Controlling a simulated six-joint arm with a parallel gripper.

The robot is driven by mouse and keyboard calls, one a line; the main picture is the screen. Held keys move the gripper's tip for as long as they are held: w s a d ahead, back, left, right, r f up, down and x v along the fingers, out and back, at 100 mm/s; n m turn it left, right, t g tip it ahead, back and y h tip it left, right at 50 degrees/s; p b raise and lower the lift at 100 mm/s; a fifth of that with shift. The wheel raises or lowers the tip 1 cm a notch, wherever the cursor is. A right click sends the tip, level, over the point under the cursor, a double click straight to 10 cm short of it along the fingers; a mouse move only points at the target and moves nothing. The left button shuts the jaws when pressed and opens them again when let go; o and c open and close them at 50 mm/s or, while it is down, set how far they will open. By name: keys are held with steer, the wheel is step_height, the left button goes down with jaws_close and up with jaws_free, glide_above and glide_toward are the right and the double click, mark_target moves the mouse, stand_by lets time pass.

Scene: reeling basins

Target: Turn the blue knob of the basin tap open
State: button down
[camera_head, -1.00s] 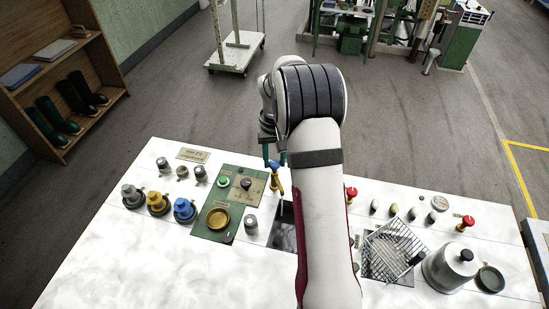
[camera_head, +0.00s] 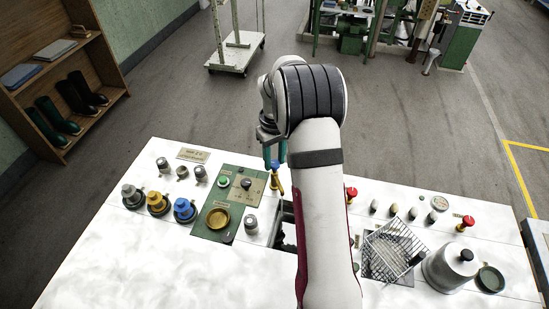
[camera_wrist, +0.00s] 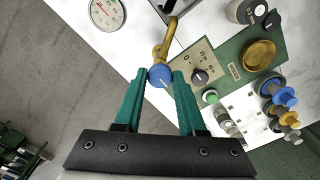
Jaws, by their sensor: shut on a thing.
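The basin tap has a brass body (camera_head: 275,183) and a blue knob (camera_head: 275,164), standing at the back edge of the dark basin (camera_head: 287,217). In the wrist view the blue knob (camera_wrist: 159,76) sits between the tips of my gripper's teal fingers (camera_wrist: 158,75), with the brass spout (camera_wrist: 163,45) beyond it. My gripper (camera_head: 274,152) is shut on the knob from above. My arm hides the right part of the basin in the head view. A pale mark shows under the tap in the basin; I cannot tell whether it is water.
Left of the tap is a green panel (camera_head: 209,232) with a green button (camera_head: 223,181), a dark dial (camera_head: 245,184) and a brass dish (camera_head: 218,218). Farther right stand a red-knobbed tap (camera_head: 466,222), a wire basket (camera_head: 399,250) and a metal pot (camera_head: 449,268). The white counter's front left is clear.

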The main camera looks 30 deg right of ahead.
mark_target(274, 163)
steer(key=c, duration=0.5)
jaws_free()
steer(key=shift+r, duration=0.15)
step_height(274, 163, up, 16)
steer(key=shift+f, duration=0.2)
steer(key=shift+a, duration=0.1)
